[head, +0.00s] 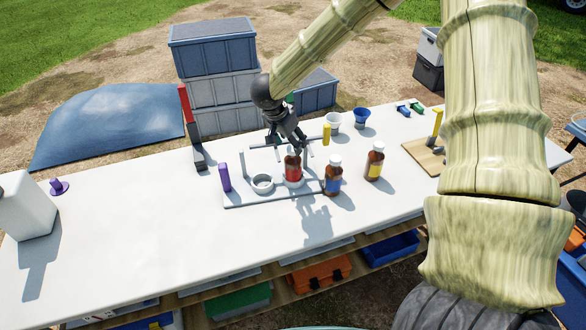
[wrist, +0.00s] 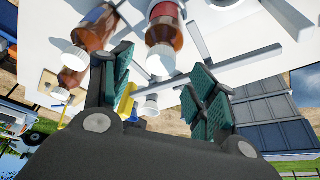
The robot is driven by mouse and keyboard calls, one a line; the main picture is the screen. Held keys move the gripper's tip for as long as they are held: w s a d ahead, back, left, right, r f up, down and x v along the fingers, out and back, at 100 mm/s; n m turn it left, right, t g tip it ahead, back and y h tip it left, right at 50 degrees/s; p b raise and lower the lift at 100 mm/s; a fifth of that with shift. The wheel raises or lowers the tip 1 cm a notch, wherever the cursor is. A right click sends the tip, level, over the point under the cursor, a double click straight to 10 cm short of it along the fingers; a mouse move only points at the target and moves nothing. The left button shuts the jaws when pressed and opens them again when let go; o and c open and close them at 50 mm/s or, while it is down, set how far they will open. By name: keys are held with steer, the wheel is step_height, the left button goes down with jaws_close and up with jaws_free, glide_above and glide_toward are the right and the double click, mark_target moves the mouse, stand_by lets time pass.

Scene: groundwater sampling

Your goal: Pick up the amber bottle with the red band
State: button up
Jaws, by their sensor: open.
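The amber bottle with the red band (head: 293,171) stands upright in a ring of the grey rack on the white table. In the wrist view, this bottle (wrist: 165,32) has its white cap between my fingers and its body lies beyond the fingertips. My gripper (head: 290,147) points down at the bottle's top and partly hides its cap in the head view. In the wrist view, my gripper (wrist: 163,65) is open, with teal pads apart on either side of the cap. I cannot tell whether either pad touches the bottle.
Close on the right stand an amber bottle with a blue band (head: 333,178) and one with a yellow band (head: 375,163). Crates (head: 220,75) stand behind. The table's left part is mostly clear.

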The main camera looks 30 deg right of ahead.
glide_above(293, 167)
steer(key=w+d, duration=0.2)
steer(key=w, duration=0.1)
steer(key=shift+s+a+f+p, duration=0.1)
steer(key=shift+s+f+p, duration=0.1)
steer(key=shift+f, duration=0.9)
steer(key=shift+s+a+f+p, duration=0.1)
steer(key=shift+f+p, duration=0.1)
steer(key=shift+f, duration=0.85)
jaws_close()
